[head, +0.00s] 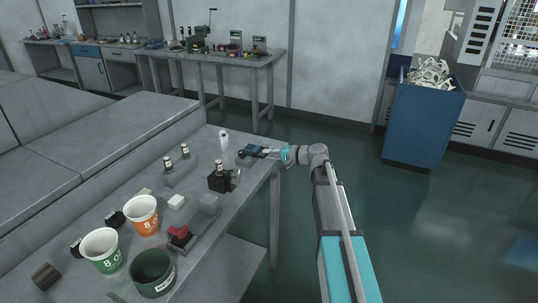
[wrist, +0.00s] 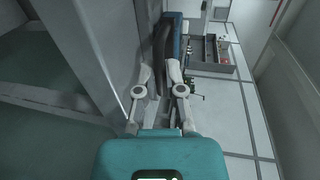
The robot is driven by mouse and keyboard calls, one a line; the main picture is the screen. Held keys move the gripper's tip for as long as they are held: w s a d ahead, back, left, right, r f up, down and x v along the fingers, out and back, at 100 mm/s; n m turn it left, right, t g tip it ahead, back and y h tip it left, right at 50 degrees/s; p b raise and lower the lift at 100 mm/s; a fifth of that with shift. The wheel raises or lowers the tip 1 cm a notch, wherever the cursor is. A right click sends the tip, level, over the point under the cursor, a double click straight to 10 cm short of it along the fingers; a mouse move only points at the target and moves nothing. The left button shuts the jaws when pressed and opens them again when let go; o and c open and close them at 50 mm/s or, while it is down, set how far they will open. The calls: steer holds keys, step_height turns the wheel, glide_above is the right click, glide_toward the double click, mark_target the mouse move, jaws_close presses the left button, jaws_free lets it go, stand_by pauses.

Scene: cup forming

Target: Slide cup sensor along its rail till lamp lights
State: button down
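My gripper (head: 268,152) is low at the right edge of the grey bench, reaching left toward a small dark-blue block (head: 251,150) on a grey base (head: 243,160). The block could be the cup sensor, but no label or rail can be made out. In the wrist view my gripper's two fingers (wrist: 160,78) stand apart, with a dark grey piece (wrist: 161,45) between and beyond them. A blue part (wrist: 177,45) shows beside that piece. I cannot tell whether the fingertips touch it. I cannot make out a lit lamp.
On the bench (head: 125,187) stand an orange cup (head: 145,215), a green-and-white cup (head: 103,251), a dark green container (head: 152,272), a black block (head: 219,181), a red-topped device (head: 181,238) and a white bottle (head: 223,139). Open floor lies right of the bench.

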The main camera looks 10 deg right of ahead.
steer(key=shift+s+a, duration=0.15)
steer(key=shift+s, duration=0.05)
stand_by(0.5)
steer(key=c, duration=1)
jaws_free()
steer(key=shift+w, duration=0.2)
